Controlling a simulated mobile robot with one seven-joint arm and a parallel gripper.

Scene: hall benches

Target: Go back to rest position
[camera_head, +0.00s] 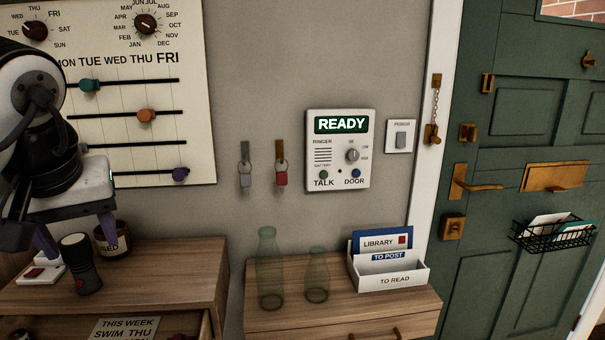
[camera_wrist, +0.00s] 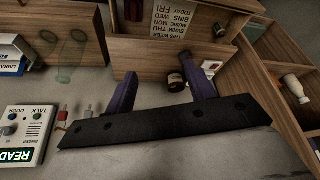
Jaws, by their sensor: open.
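My gripper (camera_head: 76,236) is at the left of the head view, above the left wooden cabinet. Its two purple fingers point down and stand apart. In the wrist view my gripper (camera_wrist: 163,84) also shows both purple fingers spread, with nothing held between them. In the head view a black torch (camera_head: 82,266) stands upright on the cabinet, just below the fingers. A dark labelled jar (camera_head: 111,238) stands close to the right finger. A white device with a red button (camera_head: 42,271) lies behind the torch, partly hidden.
The left cabinet (camera_head: 165,285) has an open drawer with a note. The right cabinet (camera_head: 345,318) bears two glass bottles (camera_head: 269,270) and a letter rack (camera_head: 390,273). The wall holds a calendar board (camera_head: 195,80), hanging keys (camera_head: 281,178) and an intercom (camera_head: 338,115). A green door (camera_head: 510,230) stands right.

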